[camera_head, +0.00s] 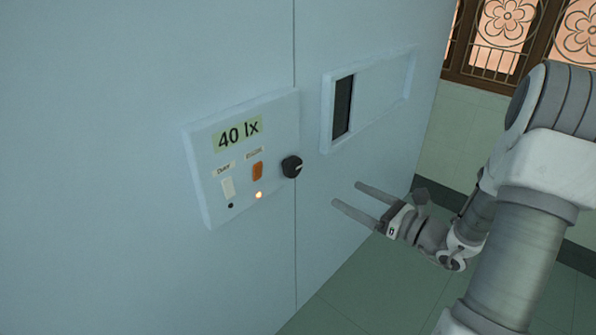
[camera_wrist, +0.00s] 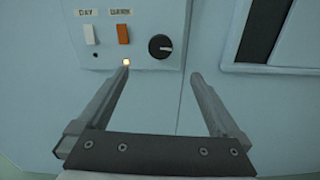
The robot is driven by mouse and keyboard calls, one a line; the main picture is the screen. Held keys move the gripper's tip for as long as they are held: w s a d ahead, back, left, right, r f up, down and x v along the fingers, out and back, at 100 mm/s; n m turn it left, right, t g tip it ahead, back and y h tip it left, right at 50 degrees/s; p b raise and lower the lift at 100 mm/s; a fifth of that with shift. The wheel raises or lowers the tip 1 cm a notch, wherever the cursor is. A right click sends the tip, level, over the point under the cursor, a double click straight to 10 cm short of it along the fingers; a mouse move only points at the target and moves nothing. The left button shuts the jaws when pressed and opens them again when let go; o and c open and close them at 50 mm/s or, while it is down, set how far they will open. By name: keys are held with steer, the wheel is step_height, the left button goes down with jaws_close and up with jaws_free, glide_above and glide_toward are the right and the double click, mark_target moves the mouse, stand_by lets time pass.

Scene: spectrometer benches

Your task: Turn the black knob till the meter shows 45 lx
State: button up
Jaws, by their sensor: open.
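The black knob (camera_head: 292,166) sits at the right edge of a pale control panel on the light blue wall. It also shows in the wrist view (camera_wrist: 160,47), with a light pointer mark on its face. The meter (camera_head: 239,133) above it reads 40 lx. My gripper (camera_head: 346,195) is open and empty, to the right of the knob and slightly lower, apart from it. In the wrist view its two fingers (camera_wrist: 160,73) are spread, and the knob appears beyond and between their tips. The meter is out of the wrist view.
Left of the knob are a white switch (camera_head: 228,187) and an orange switch (camera_head: 257,171), labelled DAY and apparently DARK. A small lamp (camera_head: 259,195) glows below the orange one. A framed dark slot (camera_head: 342,107) lies to the right. The floor (camera_head: 365,290) below is clear.

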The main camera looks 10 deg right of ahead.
mark_target(296, 167)
steer(key=b+x, duration=0.2)
steer(key=x, duration=1.5)
steer(key=shift+w, duration=0.2)
steer(key=c, duration=1.3)
steer(key=shift+a+f+n+b, duration=0.1)
steer(key=shift+f+n+b, duration=0.15)
steer(key=shift+b, duration=0.35)
steer(key=shift+s+r+n+b, duration=0.1)
steer(key=shift+n+b, duration=0.25)
steer(key=shift+n, duration=0.2)
steer(key=shift+r, duration=0.1)
steer(key=o, duration=1.3)
